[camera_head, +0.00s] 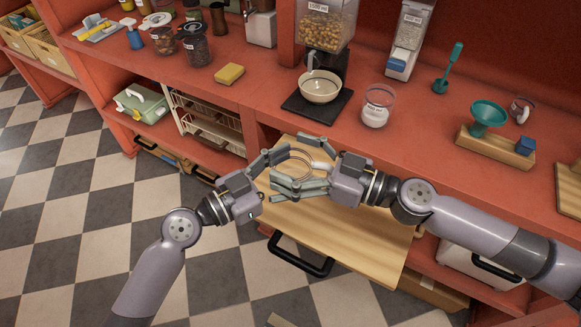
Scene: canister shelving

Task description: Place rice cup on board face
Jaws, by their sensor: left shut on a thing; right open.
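The wooden board (350,235) is a light pull-out surface below the counter, under both grippers. A clear round cup (303,161) with a little white at its right side is between the grippers, over the board's back left part. My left gripper (281,166) is shut on this cup from the left. My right gripper (298,163) is open, its fingers reaching left around the cup. Whether the cup touches the board is hidden by the fingers. Another clear cup with white contents (376,106) stands upright on the counter.
A cream bowl (320,88) sits on a black tray (318,104) under a grain dispenser (326,22). A yellow sponge (229,74), a teal funnel on a wooden stand (489,117) and jars are on the red counter (270,105). The board's front right is bare.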

